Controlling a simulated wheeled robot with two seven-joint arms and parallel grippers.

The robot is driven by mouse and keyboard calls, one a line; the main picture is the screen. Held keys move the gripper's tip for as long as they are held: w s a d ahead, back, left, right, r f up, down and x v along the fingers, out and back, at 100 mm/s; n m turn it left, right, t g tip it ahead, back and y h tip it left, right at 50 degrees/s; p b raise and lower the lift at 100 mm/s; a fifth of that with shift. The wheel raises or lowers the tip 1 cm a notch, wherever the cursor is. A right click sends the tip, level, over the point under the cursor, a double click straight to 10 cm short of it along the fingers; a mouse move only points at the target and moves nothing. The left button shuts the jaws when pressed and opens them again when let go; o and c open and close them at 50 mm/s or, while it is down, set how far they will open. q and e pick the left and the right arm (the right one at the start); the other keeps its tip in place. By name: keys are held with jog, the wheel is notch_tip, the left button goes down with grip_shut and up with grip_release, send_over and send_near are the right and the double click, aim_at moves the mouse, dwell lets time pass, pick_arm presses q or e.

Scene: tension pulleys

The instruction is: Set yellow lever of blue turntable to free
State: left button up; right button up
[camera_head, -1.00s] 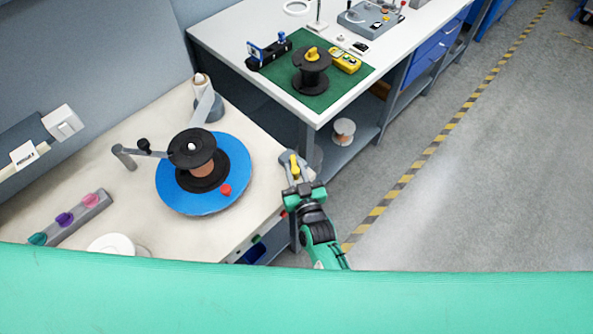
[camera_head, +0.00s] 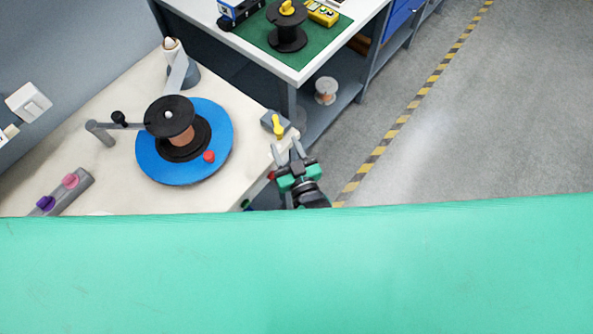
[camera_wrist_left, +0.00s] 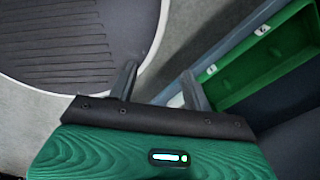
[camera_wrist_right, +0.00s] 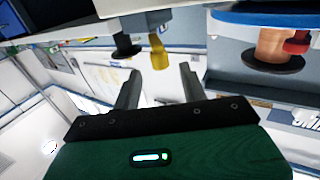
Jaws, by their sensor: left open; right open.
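The blue turntable (camera_head: 222,150) lies on the pale bench and carries a black spool (camera_head: 170,118) with copper wire. The yellow lever (camera_head: 278,124) is on a grey block (camera_head: 268,120) at the bench's right corner, its handle pointing toward my right gripper (camera_head: 288,148). That gripper is open and empty, just short of the lever. In the right wrist view the lever (camera_wrist_right: 159,55) appears beyond and between the open fingertips (camera_wrist_right: 160,75), apart from them. My left gripper (camera_wrist_left: 158,70) is open and empty in its wrist view; the head view does not show it.
A second table with a green mat (camera_head: 313,42) is behind. A green bin (camera_wrist_left: 260,65) shows in the left wrist view. Open floor lies right.

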jog(key=b+v, duration=0.1)
jog(key=v, duration=0.7)
jog(key=shift+b, duration=0.4)
